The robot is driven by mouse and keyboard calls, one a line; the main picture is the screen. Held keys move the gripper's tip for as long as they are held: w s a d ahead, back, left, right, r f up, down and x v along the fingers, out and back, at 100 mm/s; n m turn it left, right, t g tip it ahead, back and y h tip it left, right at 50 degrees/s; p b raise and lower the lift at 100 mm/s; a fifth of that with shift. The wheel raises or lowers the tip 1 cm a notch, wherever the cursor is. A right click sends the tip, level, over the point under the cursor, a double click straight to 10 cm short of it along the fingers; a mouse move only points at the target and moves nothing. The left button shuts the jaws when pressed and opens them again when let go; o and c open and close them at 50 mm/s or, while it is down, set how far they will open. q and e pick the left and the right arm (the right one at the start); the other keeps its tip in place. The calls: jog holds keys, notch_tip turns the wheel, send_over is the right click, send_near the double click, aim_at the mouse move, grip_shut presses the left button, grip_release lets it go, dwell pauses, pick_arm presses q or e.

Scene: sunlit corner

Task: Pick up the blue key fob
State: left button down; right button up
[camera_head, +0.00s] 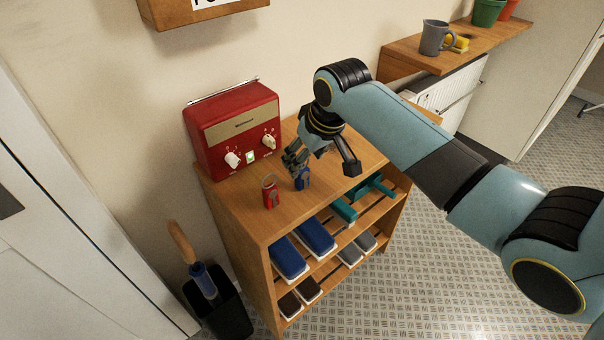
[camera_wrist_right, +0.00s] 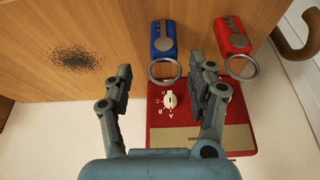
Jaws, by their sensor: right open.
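The blue key fob (camera_head: 302,180) stands on the wooden shelf top, in front of the red radio. In the right wrist view the blue key fob (camera_wrist_right: 163,40) has a grey key shape on its face and a metal ring towards me. My right gripper (camera_head: 318,160) is above the shelf top, close to the blue fob. In the wrist view my right gripper (camera_wrist_right: 166,75) is open and empty, its fingers on either side of the line to the fob, apart from it. My left gripper is not in view.
A red key fob (camera_head: 270,192) stands left of the blue one and also shows in the wrist view (camera_wrist_right: 232,38). The red radio (camera_head: 236,130) stands behind against the wall. The shelf unit (camera_head: 240,208) holds blue-topped brushes (camera_head: 289,258) below.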

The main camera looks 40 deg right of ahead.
aim_at(302, 181)
jog(key=x, duration=0.6)
jog(key=shift+a+f, duration=0.25)
jog(key=shift+a, duration=0.05)
grip_shut()
